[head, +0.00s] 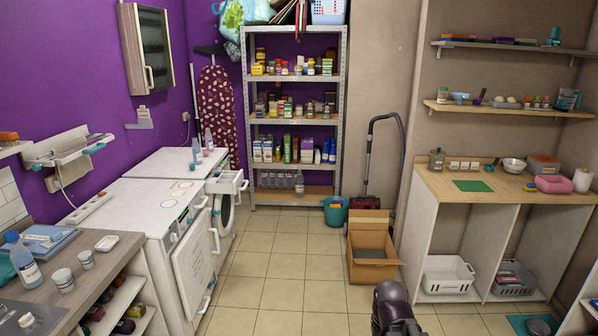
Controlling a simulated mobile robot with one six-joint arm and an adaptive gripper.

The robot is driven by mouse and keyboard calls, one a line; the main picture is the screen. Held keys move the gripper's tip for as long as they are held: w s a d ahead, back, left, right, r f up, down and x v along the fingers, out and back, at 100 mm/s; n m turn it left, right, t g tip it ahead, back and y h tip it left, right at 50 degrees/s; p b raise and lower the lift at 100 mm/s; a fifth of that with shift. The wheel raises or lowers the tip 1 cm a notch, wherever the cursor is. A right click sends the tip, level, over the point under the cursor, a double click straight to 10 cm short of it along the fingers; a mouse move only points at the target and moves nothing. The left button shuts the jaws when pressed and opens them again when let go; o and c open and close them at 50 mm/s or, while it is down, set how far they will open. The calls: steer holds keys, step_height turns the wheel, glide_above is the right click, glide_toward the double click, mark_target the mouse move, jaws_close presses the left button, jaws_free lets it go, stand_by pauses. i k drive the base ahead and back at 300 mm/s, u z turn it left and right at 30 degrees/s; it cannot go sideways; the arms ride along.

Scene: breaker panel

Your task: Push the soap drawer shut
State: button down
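The soap drawer (226,183) is a white drawer at the upper front of the far white washing machine (170,165). It sticks out to the right, over the floor side, and stands open. The round door (227,212) of that machine is just below it. My gripper is not in view, so its opening and its place relative to the drawer cannot be seen.
A nearer white machine (130,210) stands before the washer, its front panel (194,262) facing right. A cardboard box (371,265) stands open on the tiles, with a teal bucket (335,211) behind. The tiled floor (268,265) between machines and box is clear.

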mark_target(230, 182)
steer(key=u, duration=0.15)
steer(key=i, duration=2.35)
steer(key=u, duration=0.35)
steer(key=i, duration=1.6)
steer(key=u, duration=0.15)
